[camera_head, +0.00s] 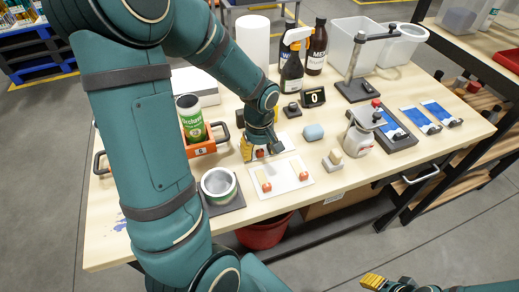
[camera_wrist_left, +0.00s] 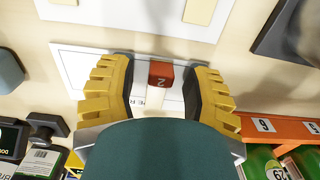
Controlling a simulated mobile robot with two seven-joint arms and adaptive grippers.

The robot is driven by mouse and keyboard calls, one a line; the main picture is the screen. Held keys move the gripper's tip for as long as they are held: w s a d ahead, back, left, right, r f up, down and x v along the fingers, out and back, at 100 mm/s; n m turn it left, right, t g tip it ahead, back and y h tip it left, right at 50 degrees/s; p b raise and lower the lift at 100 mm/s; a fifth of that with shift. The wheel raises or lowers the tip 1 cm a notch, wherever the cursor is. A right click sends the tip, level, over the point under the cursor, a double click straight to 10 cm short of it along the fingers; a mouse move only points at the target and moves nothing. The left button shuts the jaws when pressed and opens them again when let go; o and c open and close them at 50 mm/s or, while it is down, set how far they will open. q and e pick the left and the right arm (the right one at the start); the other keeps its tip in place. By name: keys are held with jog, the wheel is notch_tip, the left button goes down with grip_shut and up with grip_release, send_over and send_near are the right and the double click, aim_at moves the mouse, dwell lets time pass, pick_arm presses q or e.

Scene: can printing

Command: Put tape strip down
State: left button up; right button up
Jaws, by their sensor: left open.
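A tape strip with a red end tab marked 2 (camera_wrist_left: 161,75) lies between the fingers of my left gripper (camera_wrist_left: 160,90), over a white card (camera_wrist_left: 82,75) in the left wrist view. The fingers are apart, with gaps beside the tab. In the head view my left gripper (camera_head: 260,152) is low over the table, and the tab (camera_head: 260,154) shows beside its fingers. A nearer white card (camera_head: 283,180) bears two beige strips with red ends. My right gripper (camera_head: 374,282) is at the bottom edge, away from the table; its opening is unclear.
An open can (camera_head: 219,186) stands on a dark pad left of the nearer card. An orange tray (camera_head: 205,148) holds a green can (camera_head: 191,122). A blue sponge (camera_head: 313,132), a spray bottle (camera_head: 292,70) and a grey-white bottle (camera_head: 360,135) stand to the right and behind.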

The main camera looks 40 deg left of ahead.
pick_arm(q)
notch_tip(320, 180, up, 12)
jog(key=p, duration=0.3)
jog(key=shift+r, duration=0.15)
pick_arm(e)
notch_tip(320, 180, up, 3)
jog(key=shift+r, duration=0.2)
